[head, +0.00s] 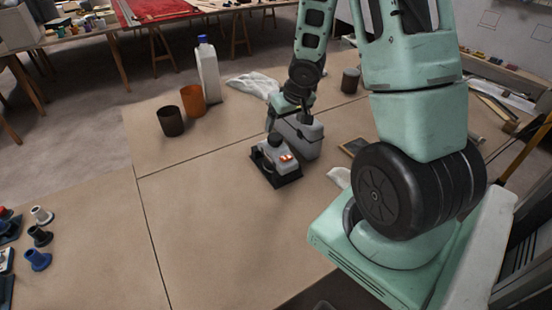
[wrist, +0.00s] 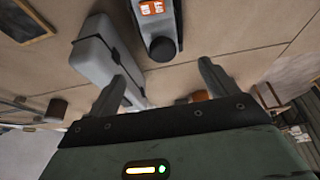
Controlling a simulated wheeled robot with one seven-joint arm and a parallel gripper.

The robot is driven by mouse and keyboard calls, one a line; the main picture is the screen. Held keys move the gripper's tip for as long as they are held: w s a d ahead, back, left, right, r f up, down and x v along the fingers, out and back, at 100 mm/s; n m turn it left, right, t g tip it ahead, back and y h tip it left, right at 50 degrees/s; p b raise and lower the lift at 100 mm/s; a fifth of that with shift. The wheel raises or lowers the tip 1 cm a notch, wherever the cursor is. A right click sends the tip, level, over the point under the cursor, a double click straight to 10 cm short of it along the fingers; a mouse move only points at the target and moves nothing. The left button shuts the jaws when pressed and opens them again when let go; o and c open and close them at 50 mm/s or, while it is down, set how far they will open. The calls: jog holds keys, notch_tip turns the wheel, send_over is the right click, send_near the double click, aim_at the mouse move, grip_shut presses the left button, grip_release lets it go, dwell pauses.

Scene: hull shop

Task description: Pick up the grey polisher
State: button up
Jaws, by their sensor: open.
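The grey polisher (head: 273,152) rests on the brown bench top, with a grey body, orange-marked patches, a black knob and a dark base. In the wrist view the polisher (wrist: 154,22) is at the top centre, partly cut off by the picture edge, its black knob towards my gripper. My gripper (head: 288,112) is open and empty, above and just behind the polisher in the head view. In the wrist view the fingers of my gripper (wrist: 165,68) are spread apart, with the polisher beyond the tips and not between them.
A grey box with a dark band (head: 300,138) stands close behind the polisher; in the wrist view it passes behind the left finger. An orange cup (head: 193,101), a dark cup (head: 171,121) and a white bottle (head: 208,70) stand further left.

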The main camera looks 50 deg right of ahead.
aim_at(278, 138)
jog(key=b+x, duration=0.1)
jog(key=x, duration=0.7)
jog(key=shift+a+x, duration=0.2)
jog(key=shift+x, duration=2.7)
jog(key=shift+w, duration=0.1)
jog(key=c, duration=1.7)
jog(key=shift+r, duration=0.1)
notch_tip(278, 138, up, 10)
jog(key=shift+f+p, duration=0.1)
jog(key=shift+p, duration=1.1)
